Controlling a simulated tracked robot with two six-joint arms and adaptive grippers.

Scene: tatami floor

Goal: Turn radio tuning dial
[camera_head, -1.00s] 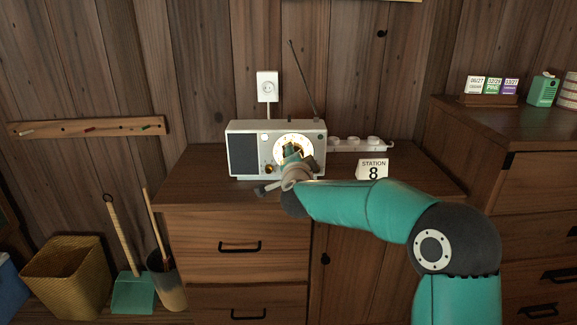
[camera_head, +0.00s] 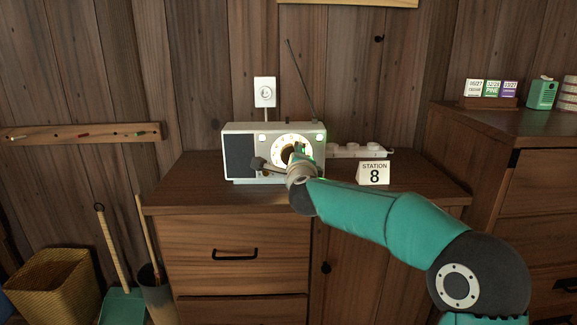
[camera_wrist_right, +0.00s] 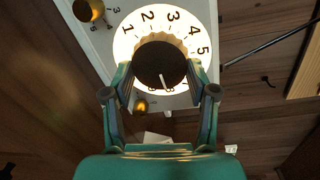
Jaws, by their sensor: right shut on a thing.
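The radio (camera_head: 240,153) is a white box with a dark speaker panel, standing on the wooden cabinet against the wall. Its round dial face (camera_head: 308,145) is lit. In the right wrist view the tuning knob (camera_wrist_right: 159,65) is dark brown with a pale pointer line, in front of the numbered dial face (camera_wrist_right: 140,22). The line points to the lower right, below the 5. My right gripper (camera_wrist_right: 160,78) is shut on the knob, with one finger on each side. In the head view my right gripper (camera_head: 297,160) covers the knob.
A white power strip (camera_head: 357,150) lies right of the radio, behind the card. The radio's antenna (camera_head: 301,80) rises behind it. A second cabinet (camera_head: 505,140) stands at the right. The cabinet top left of the radio is clear.

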